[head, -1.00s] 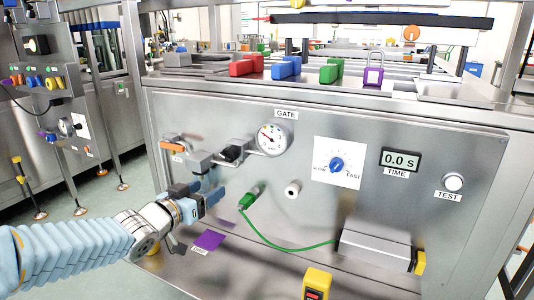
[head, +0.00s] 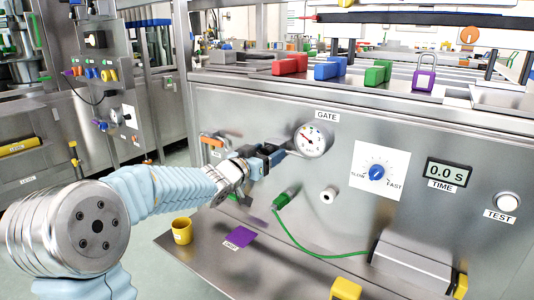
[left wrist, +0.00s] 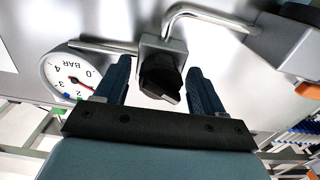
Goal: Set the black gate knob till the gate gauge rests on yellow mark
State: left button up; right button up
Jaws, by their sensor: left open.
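The black gate knob (left wrist: 160,78) sits on a grey valve block in the left wrist view, between the two fingers of my left gripper (left wrist: 160,88). The fingers are open, one on each side, with gaps to the knob. In the head view my left gripper (head: 272,154) covers the knob, just left of the gate gauge (head: 312,140). The round white gauge also shows upside down in the left wrist view (left wrist: 62,72), partly behind a finger. Its red needle is visible, but I cannot tell whether it meets a yellow mark. My right gripper is out of view.
A valve with an orange handle (head: 211,140) is left of my gripper. A green plug (head: 284,199) with a cable is below. A blue speed dial (head: 376,172) is to the right. A yellow cup (head: 181,231) and purple patch (head: 240,237) are on the lower shelf.

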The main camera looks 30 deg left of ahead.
pick_arm(q)
jog(key=shift+w, duration=0.2)
jog(key=shift+c, duration=0.3)
jog(key=c, duration=1)
jog(key=shift+o, duration=0.2)
jog(key=shift+f, duration=0.1)
jog(key=shift+m+b, duration=0.6)
jog(key=shift+f+m+b, duration=0.1)
jog(key=shift+m+b, duration=0.7)
jog(key=shift+m, duration=0.2)
jog(key=shift+d+m+b, duration=0.1)
jog(key=shift+m+b, duration=0.75)
jog(key=shift+m, duration=0.85)
